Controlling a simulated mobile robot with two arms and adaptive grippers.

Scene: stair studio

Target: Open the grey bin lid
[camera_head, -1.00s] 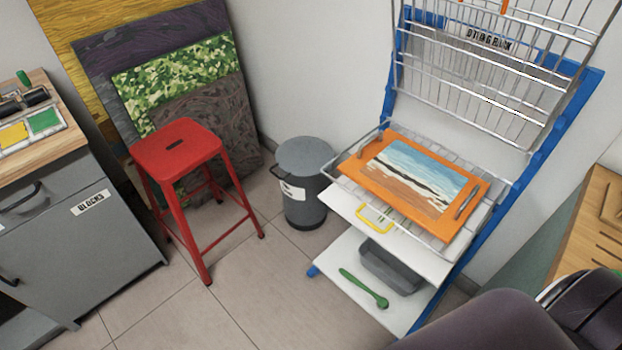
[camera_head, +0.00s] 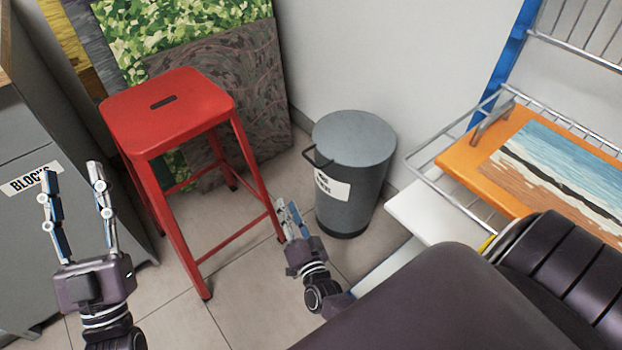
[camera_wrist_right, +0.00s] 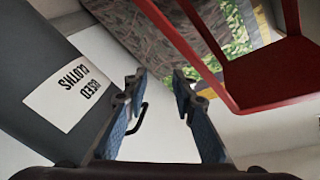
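The grey bin (camera_head: 345,190) stands on the floor against the wall with its round grey lid (camera_head: 354,136) down. A dark handle (camera_head: 316,158) sticks out at the lid's left side. In the right wrist view the bin (camera_wrist_right: 45,75) appears upside down at left, with a white "USED CLOTHS" label. My right gripper (camera_head: 288,207) is just left of the bin, below the handle. In its wrist view the fingers (camera_wrist_right: 158,78) are apart, with a dark bent bar (camera_wrist_right: 138,120), seemingly the handle, showing between them and not gripped. My left gripper (camera_head: 70,180) is open and empty at far left.
A red stool (camera_head: 168,110) stands left of the bin, close to my right gripper. The drying rack with an orange-framed painting (camera_head: 475,165) and white shelf (camera_head: 425,215) is right of the bin. A grey cabinet (camera_head: 25,230) is at far left.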

